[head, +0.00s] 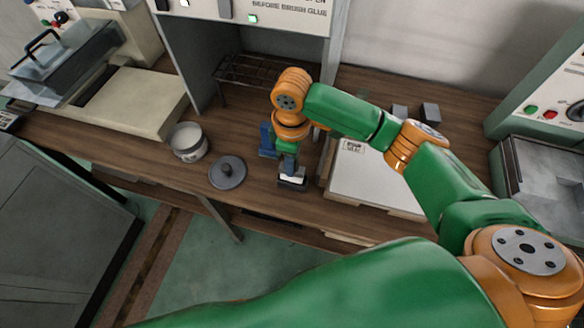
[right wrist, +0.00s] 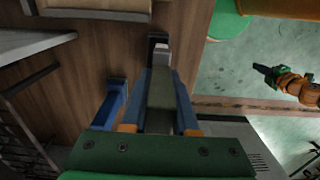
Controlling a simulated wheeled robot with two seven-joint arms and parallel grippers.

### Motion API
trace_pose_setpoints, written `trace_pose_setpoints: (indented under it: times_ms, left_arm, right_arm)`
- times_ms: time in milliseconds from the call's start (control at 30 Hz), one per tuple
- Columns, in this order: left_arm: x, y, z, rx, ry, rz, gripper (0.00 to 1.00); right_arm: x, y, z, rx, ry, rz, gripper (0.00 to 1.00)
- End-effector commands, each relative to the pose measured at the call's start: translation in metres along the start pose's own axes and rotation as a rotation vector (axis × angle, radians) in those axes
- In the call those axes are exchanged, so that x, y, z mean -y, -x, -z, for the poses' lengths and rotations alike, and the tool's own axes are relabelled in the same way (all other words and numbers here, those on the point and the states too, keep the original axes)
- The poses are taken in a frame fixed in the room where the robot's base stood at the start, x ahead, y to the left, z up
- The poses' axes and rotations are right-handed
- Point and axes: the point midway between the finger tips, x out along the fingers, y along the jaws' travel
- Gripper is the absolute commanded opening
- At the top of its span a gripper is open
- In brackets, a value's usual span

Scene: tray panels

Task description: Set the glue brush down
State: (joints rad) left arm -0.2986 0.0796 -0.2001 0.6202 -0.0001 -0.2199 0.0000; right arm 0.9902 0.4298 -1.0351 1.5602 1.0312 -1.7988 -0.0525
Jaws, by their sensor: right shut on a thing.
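My right gripper (head: 289,162) points down at the front part of the wooden bench. It is shut on the glue brush, a grey piece (right wrist: 160,92) between its blue fingers (right wrist: 165,76) in the right wrist view. A pale part and a dark piece show just past the fingertips; in the head view the pale part (head: 293,175) is low, close over the bench. I cannot tell whether the dark piece is the brush's end or a rest under it, nor whether they touch. A small dark-jawed green gripper (right wrist: 265,73), seemingly my left, hangs over the floor; its jaws are unclear.
A blue block-like holder (head: 267,141) stands just left of my right gripper. A white-grey pot (head: 187,142) and a dark round lid (head: 228,173) lie further left. A pale tray panel (head: 370,180) lies to the right. A wire rack (head: 245,69) stands behind.

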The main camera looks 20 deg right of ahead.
Motion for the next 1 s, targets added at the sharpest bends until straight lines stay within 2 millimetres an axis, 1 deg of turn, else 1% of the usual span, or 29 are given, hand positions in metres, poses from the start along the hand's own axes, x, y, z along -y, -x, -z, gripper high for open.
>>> trace_pose_setpoints:
  times_ms: [67,133,233,567,600,700,1000]
  left_arm:
    - [0.0,0.0,0.0,0.0,0.0,0.0,0.0]
    - [0.0,0.006,0.0,0.0,0.0,0.0,0.0]
    - [0.0,0.007,0.0,0.0,0.0,0.0,0.0]
    - [0.0,0.005,0.0,0.001,0.0,0.0,0.0]
    - [0.0,0.005,0.0,0.001,0.0,0.0,0.0]
    - [0.0,0.005,0.0,0.001,0.0,0.0,0.0]
    - [0.0,0.006,0.0,0.002,0.0,0.0,0.0]
  right_arm:
    - [-0.007,-0.009,0.001,0.002,-0.002,0.0,0.0]
    - [-0.006,-0.022,0.0,0.004,0.0,0.001,0.0]
    - [-0.006,-0.035,0.001,0.001,0.001,-0.001,0.0]
    - [-0.006,-0.04,0.001,0.0,0.001,-0.002,0.0]
    - [-0.006,-0.04,0.001,0.0,0.001,-0.002,0.33]
    - [-0.006,-0.04,0.001,0.0,0.001,-0.002,0.57]
    - [-0.006,-0.037,0.001,-0.001,0.002,-0.003,0.57]
